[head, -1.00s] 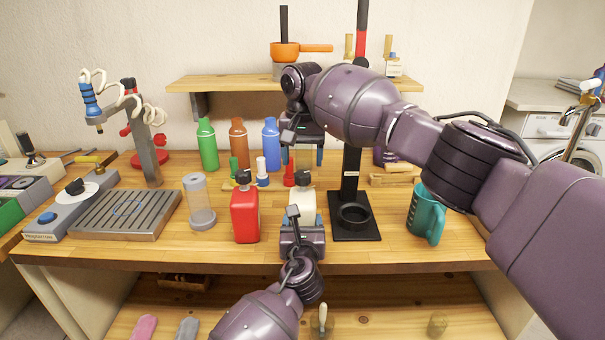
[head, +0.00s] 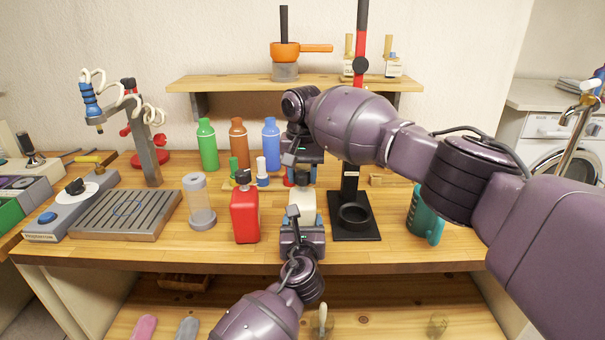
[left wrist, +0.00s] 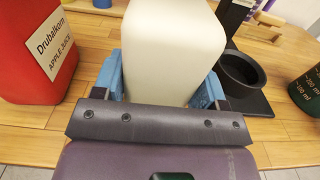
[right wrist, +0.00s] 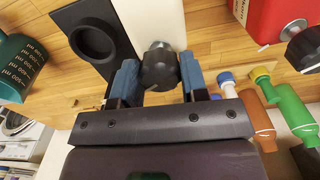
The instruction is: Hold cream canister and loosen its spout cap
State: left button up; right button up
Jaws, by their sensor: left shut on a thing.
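The cream canister (head: 302,201) stands upright near the front of the bench; its pale body fills the middle of the left wrist view (left wrist: 172,45). My left gripper (head: 302,228) is shut on its body from the front, one blue finger on each side. My right gripper (head: 303,174) is above the canister, pointing down. In the right wrist view the black spout cap (right wrist: 159,66) lies between the blue fingers of the right gripper (right wrist: 159,78), which look open around it. Whether they touch the cap is unclear. In the head view my right gripper hides the cap.
A red canister (head: 245,215) stands close at the left, with a clear cylinder (head: 199,205) beyond it. A black stand (head: 355,228) is close at the right, then a teal jug (head: 424,214). Several bottles (head: 238,145) stand behind, below a wooden shelf (head: 235,83).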

jog(key=shift+c, duration=0.5)
jog(key=shift+n, duration=0.4)
jog(key=n, duration=0.4)
jog(key=shift+n, duration=0.4)
jog(key=n, duration=1)
jog(key=shift+n, duration=2.7)
jog(key=o, duration=0.9)
